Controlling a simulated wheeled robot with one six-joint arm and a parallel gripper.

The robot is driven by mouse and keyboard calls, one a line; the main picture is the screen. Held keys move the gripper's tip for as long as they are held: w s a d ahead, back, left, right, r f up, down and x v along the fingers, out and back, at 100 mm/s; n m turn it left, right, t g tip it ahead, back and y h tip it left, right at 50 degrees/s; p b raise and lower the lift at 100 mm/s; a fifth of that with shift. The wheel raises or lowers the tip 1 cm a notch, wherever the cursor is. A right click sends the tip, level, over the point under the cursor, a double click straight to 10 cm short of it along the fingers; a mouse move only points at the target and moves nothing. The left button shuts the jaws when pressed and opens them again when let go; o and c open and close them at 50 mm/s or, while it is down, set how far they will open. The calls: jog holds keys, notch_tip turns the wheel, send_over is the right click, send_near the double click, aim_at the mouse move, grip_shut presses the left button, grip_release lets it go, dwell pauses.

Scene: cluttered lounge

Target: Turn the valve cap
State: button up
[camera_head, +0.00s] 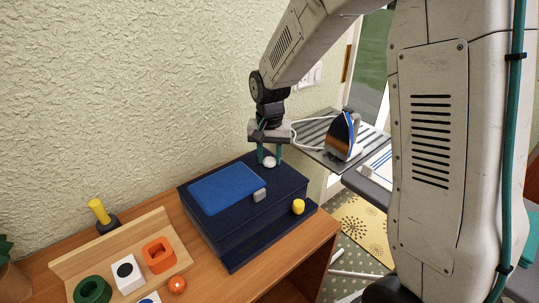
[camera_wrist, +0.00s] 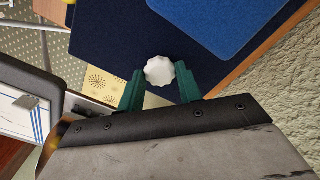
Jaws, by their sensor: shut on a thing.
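The valve cap (camera_head: 269,161) is a small white knob with a scalloped edge. It sits on the top face of a dark navy box (camera_head: 228,227), near its back right corner. In the wrist view the cap (camera_wrist: 159,71) lies between the tips of my two green fingers. My gripper (camera_head: 270,157) points down from above and is shut on the cap. Its fingers also show in the wrist view (camera_wrist: 160,82), one on each side of the cap. The cap's underside is hidden.
A wooden tray (camera_head: 115,244) with toy blocks stands left. An iron (camera_head: 343,136) stands on an ironing board behind right. The textured wall is close behind.

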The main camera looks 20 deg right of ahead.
aim_at(270, 159)
jog(key=o, duration=1)
notch_tip(270, 159, up, 8)
jog(key=shift+f, duration=0.1)
